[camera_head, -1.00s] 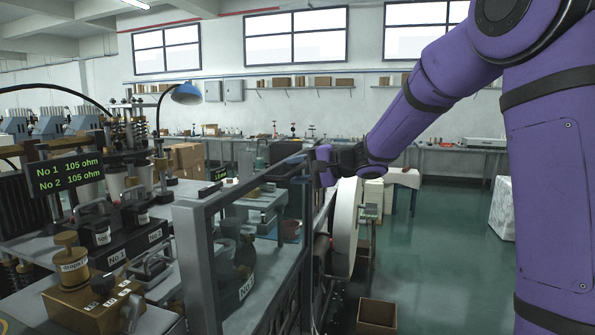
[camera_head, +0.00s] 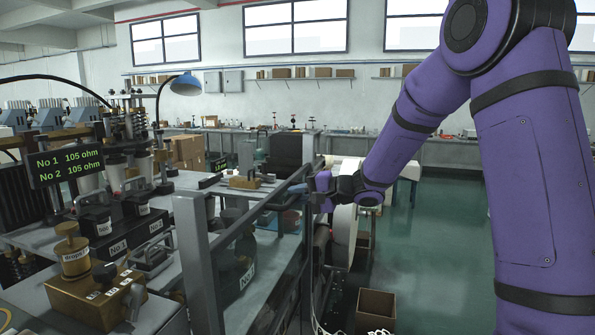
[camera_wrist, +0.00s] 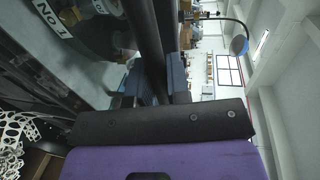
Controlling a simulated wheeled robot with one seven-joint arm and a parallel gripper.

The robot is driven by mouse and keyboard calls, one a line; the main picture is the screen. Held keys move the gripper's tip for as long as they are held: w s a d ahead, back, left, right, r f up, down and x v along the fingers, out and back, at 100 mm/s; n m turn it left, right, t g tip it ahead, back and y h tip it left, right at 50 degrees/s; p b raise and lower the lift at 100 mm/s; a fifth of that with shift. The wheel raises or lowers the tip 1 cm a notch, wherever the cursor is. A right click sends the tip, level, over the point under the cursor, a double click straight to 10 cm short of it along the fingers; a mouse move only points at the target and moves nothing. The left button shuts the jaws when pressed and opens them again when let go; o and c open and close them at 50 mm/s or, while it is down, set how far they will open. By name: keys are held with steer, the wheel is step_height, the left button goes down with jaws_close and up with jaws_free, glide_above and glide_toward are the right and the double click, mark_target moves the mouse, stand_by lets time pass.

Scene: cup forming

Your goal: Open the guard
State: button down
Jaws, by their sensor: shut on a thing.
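The guard (camera_head: 262,208) is a dark grey framed panel at the side of the bench machine, left of my arm in the head view. Its top rail slopes between a near grey post (camera_head: 190,265) and a far post, and sits below the near post's top. My gripper (camera_head: 314,190) is at the rail's far end, shut on the guard. In the wrist view, a dark guard bar (camera_wrist: 146,40) runs up from the gripper jaws (camera_wrist: 150,100). The exact contact is partly hidden by the gripper.
A cardboard box (camera_head: 376,308) is on the floor below. A brass block (camera_head: 85,300) and black fixtures stand on the bench at left. Green floor (camera_head: 430,260) is clear at right.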

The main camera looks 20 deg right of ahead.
glide_toward(283, 281)
steer(key=x, duration=0.5)
steer(key=shift+a, duration=0.15)
steer(key=c, duration=1.1)
jaws_free()
steer(key=v, duration=1)
steer(key=shift+s+d, duration=0.15)
steer(key=shift+d, duration=0.2)
